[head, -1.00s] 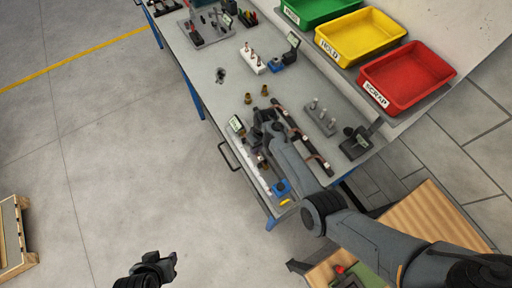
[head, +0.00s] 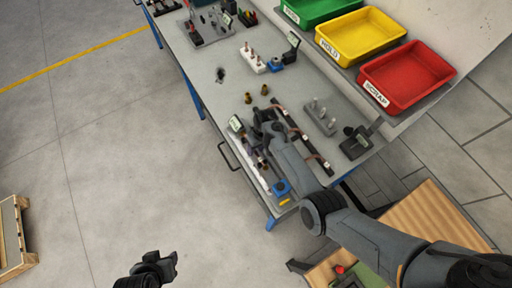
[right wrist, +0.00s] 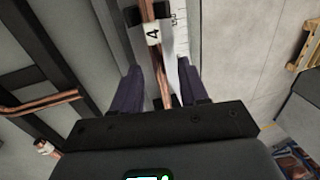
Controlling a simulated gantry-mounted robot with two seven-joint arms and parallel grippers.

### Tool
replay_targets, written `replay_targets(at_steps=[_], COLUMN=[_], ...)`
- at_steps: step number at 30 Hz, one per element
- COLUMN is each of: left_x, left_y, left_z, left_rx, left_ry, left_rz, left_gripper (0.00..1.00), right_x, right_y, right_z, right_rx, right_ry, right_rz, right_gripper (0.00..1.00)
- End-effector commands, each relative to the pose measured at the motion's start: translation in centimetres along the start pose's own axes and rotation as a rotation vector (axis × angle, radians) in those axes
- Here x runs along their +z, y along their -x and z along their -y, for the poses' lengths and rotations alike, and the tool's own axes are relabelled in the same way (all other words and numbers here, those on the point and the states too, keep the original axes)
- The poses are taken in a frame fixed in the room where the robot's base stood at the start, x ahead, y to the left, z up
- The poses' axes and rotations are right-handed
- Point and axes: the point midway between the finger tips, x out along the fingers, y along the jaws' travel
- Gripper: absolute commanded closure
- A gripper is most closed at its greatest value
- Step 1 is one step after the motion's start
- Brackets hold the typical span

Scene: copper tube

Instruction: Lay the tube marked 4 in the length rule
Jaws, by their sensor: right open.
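The copper tube marked 4 (right wrist: 152,33) lies lengthwise in the right wrist view, between my spread fingers and along the length rule's pale scale (right wrist: 181,45). My right gripper (right wrist: 160,82) is open, with one finger on each side of the tube. I cannot tell whether the tube is fully seated in the rule. In the head view my right gripper (head: 264,138) is over the rule (head: 255,166) near the bench's front edge and hides most of the tube. My left gripper (head: 165,267) hangs over the floor, away from the bench; its jaws are too small to read.
A dark rack (head: 303,142) with tagged copper tubes lies beside the rule. A blue block (head: 281,187) is at the rule's near end. Brass fittings (head: 248,98), a grey peg block (head: 319,116) and a red scrap bin (head: 407,75) stand farther off.

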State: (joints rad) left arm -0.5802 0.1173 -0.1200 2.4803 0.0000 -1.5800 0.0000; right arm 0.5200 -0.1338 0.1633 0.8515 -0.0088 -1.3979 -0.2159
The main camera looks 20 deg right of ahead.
Motion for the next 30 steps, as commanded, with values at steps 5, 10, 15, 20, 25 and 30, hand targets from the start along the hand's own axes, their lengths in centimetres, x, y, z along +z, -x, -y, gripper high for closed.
replay_targets(at_steps=[5, 10, 15, 20, 25, 30], left_x=[0.0, -0.1, -0.1, -0.1, -0.1, -0.1], left_y=[0.1, 0.4, 0.5, 0.3, 0.2, 0.2], left_z=[0.2, 0.2, 0.2, 0.1, 0.0, -0.1], left_rx=[-0.005, -0.007, -0.006, -0.004, 0.001, 0.004], left_ry=[-0.007, -0.008, -0.008, -0.005, 0.002, 0.005], left_rz=[0.001, 0.001, 0.001, 0.001, 0.0, -0.001], left_gripper=[0.57, 0.57, 0.57, 0.57, 0.57, 0.57], right_x=[-0.1, -0.1, 0.0, 0.0, -0.1, 0.0], right_y=[0.7, 2.9, 5.8, 8.3, 10.1, 10.8], right_z=[0.0, 0.0, 0.0, 0.0, 0.0, 0.0], right_rx=[0.0, 0.001, 0.001, 0.0, 0.0, 0.0], right_ry=[0.0, 0.0, 0.0, 0.001, 0.001, 0.001], right_rz=[-0.002, -0.004, -0.003, -0.003, -0.002, -0.001], right_gripper=[0.56, 0.56, 0.56, 0.56, 0.56, 0.56])
